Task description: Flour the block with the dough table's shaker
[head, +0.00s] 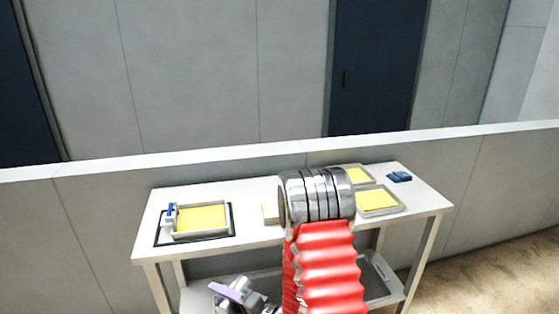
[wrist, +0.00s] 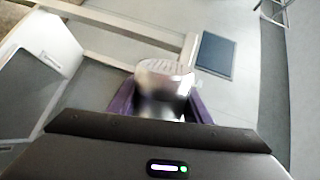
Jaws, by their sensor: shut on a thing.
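In the wrist view, my gripper (wrist: 160,104) is shut on a shiny metal shaker (wrist: 163,82). Its purple fingers are on both sides of the shaker, and its pale end seems to have small holes. In the head view, a purple part of my gripper (head: 235,291) shows low in front of the white table, below its top. A small pale block (head: 269,214) lies on the table, beside my arm, which partly hides it. I cannot tell whether flour is on it.
The white table (head: 247,197) has a lower shelf. A framed yellow sheet (head: 201,219) with a blue part lies at the left. Yellow-filled trays (head: 378,201) and a blue item (head: 399,177) are at the right. A low wall (head: 100,210) runs behind.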

